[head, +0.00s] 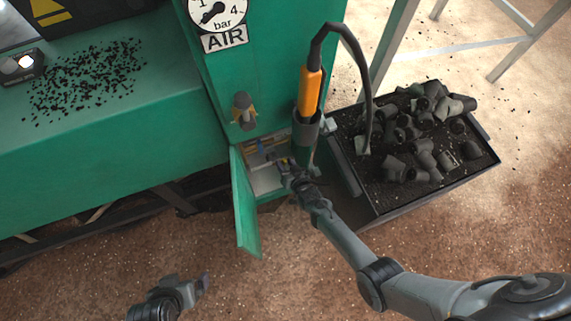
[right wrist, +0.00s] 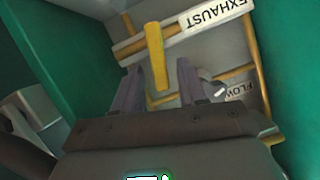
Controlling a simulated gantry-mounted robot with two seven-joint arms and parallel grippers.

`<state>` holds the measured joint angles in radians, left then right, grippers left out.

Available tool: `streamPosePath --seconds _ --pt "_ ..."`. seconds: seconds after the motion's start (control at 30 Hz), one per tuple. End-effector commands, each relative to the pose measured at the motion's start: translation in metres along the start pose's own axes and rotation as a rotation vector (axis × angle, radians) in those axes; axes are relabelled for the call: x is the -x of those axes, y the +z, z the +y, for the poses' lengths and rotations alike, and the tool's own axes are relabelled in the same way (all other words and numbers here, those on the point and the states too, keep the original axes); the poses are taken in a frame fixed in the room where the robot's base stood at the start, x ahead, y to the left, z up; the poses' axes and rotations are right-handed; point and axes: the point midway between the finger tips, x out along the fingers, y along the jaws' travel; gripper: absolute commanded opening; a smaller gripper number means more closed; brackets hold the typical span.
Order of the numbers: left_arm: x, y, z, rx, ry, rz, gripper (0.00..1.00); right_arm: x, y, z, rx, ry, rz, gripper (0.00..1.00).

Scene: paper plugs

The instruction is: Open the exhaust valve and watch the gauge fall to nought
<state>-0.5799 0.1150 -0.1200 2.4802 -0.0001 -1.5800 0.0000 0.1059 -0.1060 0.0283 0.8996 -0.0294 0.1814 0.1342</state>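The exhaust valve's yellow lever (right wrist: 155,55) shows in the right wrist view beside the EXHAUST label (right wrist: 219,14), lying across a pale pipe. My right gripper (right wrist: 160,80) is open, its fingers on either side of the lever's lower end; I see no clear contact. In the head view my right gripper (head: 285,165) reaches into the open cabinet, and the lever there is too small to make out. The AIR gauge (head: 218,12) is cut by the top edge; its needle appears to point to the lower left. My left gripper (head: 195,290) is low and away from the cabinet; its opening is unclear.
The green cabinet door (head: 245,205) hangs open left of my right gripper. An orange-handled tool (head: 310,92) with a black cable stands in a holder above it. A tray (head: 436,199) of dark plugs is at right.

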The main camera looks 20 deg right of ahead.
Motion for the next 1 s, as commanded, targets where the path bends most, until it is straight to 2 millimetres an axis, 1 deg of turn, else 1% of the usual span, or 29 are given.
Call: streamPosePath --seconds 0.17,0.27,0.33,0.47,0.6,0.8,1.0 --pt "0.001 0.000 0.000 -0.001 -0.001 -0.001 1.00 0.001 0.000 0.000 0.000 0.000 0.000 0.41" --pt "0.005 -0.001 -0.001 -0.003 -0.003 -0.001 1.00 0.006 -0.002 -0.001 0.001 0.000 -0.001 0.41" --pt "0.011 -0.003 -0.002 -0.005 -0.004 -0.002 1.00 0.013 -0.002 -0.001 0.001 0.000 -0.002 0.41" --pt "0.025 -0.007 -0.003 -0.008 -0.006 -0.002 1.00 0.031 -0.004 -0.001 0.001 0.001 -0.002 0.41" --pt "0.043 -0.013 -0.004 -0.009 -0.007 -0.002 1.00 0.056 -0.005 -0.001 0.001 0.001 -0.002 0.41" --pt "0.062 -0.019 -0.004 -0.009 -0.007 -0.001 1.00 0.087 -0.004 -0.001 0.001 0.001 -0.002 0.41" --pt "0.071 -0.022 -0.004 -0.006 -0.004 -0.001 1.00 0.105 -0.002 0.000 0.001 0.000 -0.001 0.41"
